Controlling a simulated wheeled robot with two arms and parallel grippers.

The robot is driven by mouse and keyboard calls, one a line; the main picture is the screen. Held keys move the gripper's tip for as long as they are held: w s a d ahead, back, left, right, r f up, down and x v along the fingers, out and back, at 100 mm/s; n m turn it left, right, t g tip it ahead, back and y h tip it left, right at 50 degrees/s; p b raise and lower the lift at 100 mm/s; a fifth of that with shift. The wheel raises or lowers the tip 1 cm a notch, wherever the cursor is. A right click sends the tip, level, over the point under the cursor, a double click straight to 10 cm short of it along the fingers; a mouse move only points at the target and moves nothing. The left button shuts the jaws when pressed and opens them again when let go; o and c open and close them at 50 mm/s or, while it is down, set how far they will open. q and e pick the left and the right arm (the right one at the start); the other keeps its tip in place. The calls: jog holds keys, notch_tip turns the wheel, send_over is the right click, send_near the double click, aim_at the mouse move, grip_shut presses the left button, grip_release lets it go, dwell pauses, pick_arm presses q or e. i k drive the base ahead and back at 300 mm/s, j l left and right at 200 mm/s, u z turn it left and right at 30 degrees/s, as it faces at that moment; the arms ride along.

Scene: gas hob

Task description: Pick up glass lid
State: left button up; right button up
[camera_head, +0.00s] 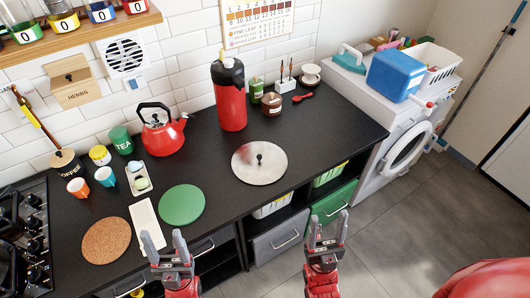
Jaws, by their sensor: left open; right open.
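A round, silvery lid (251,171) with a small dark knob in its middle lies flat on the black counter, and I take it for the glass lid. My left gripper (166,243) is open and empty at the counter's front edge, in front of the green round mat, left of and nearer than the lid. My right gripper (327,226) is open and empty in front of the counter, to the right of and nearer than the lid. Neither gripper touches the lid.
A green round mat (182,205), white board (146,224) and cork mat (106,241) lie left of the lid. A red kettle (162,136) and red flask (229,98) stand behind. The gas hob (33,225) is far left. The counter right of the lid is clear.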

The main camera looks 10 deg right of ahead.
aim_at(256, 163)
jog(key=z, duration=0.2)
jog(key=u, duration=2.3)
jog(key=k+l, duration=0.2)
jog(key=l+z, duration=0.1)
jog(key=z, duration=0.35)
jog(key=k+l+z, duration=0.1)
jog(key=z, duration=0.4)
jog(key=l+z, duration=0.2)
jog(key=z, duration=0.25)
jog(key=i+z, duration=0.2)
jog(key=z, duration=0.3)
jog(key=i, duration=0.25)
